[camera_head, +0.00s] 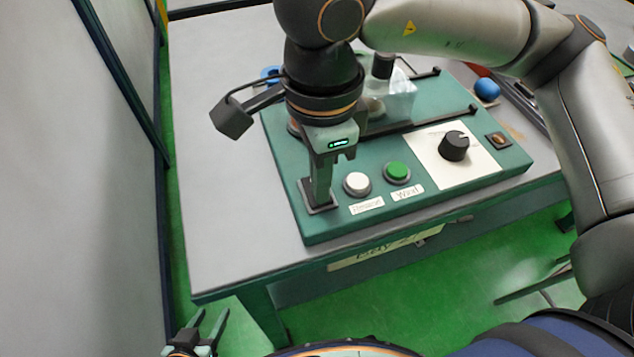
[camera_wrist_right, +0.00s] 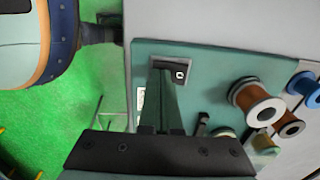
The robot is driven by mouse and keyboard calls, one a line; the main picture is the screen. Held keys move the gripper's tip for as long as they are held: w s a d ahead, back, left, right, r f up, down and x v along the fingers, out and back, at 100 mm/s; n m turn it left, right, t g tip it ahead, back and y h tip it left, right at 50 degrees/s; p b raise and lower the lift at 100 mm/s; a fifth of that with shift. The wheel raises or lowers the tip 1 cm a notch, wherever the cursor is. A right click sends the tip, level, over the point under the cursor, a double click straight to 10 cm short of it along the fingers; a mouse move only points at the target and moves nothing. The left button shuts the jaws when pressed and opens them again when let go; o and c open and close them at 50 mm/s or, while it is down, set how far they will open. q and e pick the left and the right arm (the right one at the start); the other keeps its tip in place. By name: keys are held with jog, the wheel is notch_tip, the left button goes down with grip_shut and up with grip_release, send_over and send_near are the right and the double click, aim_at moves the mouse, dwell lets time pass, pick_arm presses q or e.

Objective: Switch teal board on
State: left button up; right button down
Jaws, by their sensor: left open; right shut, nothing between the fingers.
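The teal board (camera_head: 300,228) lies on a grey table. It carries a white button (camera_head: 357,183), a green button (camera_head: 397,172), a black knob (camera_head: 454,146) on a white plate and a small dark square part (camera_head: 498,140) at its right end. My right gripper (camera_head: 320,200) is shut and empty, pointing down at a black-framed switch (camera_head: 306,209) at the board's near left corner. In the right wrist view the fingertips (camera_wrist_right: 163,66) overlap the switch (camera_wrist_right: 181,75), which shows a white ring mark. I cannot tell whether they touch. My left gripper (camera_head: 208,328) is open, low at bottom left.
A blue ball-like thing (camera_head: 487,89) lies behind the board. The grey table (camera_head: 225,230) is clear left of the board. Green floor (camera_head: 400,295) lies in front.

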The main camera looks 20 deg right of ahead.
notch_tip(320, 180, up, 7)
jog(key=p, duration=0.4)
dwell(0.4)
dwell(0.4)
